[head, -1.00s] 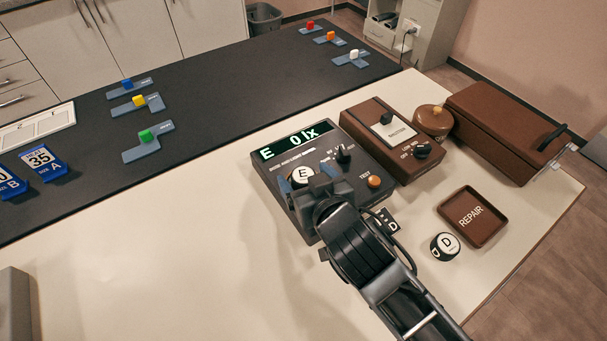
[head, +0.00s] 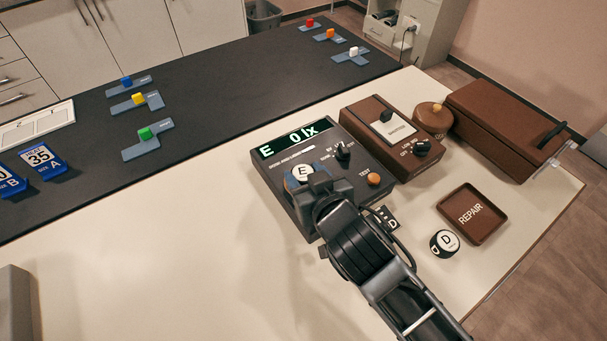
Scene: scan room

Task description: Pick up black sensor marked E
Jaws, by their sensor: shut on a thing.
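The sensor marked E (head: 302,172) shows its round white top with the letter E at the meter. The dark meter box (head: 264,168) has a green display reading "E 0 lx". My gripper (head: 303,182) is over the front of the meter, shut on the sensor, with a blue-grey finger visible at the sensor's left side. My wrist hides the sensor's lower part, so I cannot tell whether it still touches the meter.
Another sensor marked D (head: 445,243) stands on the white table beside a brown REPAIR tray (head: 473,216). A brown switch box (head: 390,135) and a brown case (head: 510,130) are behind at right.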

